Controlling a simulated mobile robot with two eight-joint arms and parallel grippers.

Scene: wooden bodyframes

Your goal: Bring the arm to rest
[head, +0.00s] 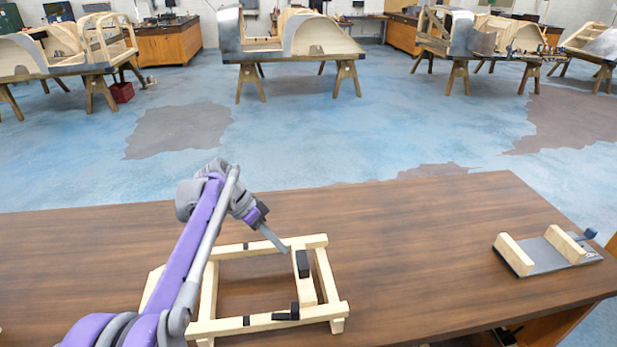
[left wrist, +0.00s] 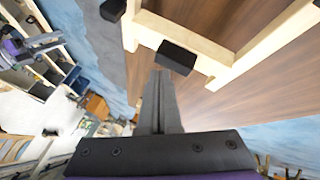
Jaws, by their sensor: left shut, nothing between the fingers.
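My left arm, purple and grey, reaches over the table from the lower left in the head view. My left gripper (head: 273,238) is shut and empty, above the far rail of a pale wooden frame (head: 340,312). The frame lies on the brown table and has several black pieces on its bars. In the left wrist view the shut fingers (left wrist: 160,80) point toward a black block (left wrist: 176,57) on the wooden frame (left wrist: 200,42). I cannot tell whether they touch it. My right gripper is not in view.
A grey plate fixture (head: 547,255) with two wooden blocks and a blue handle sits at the table's right. The brown table (head: 430,240) is clear between it and the frame. Wooden bodyframes on trestles (head: 300,45) stand across the blue floor.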

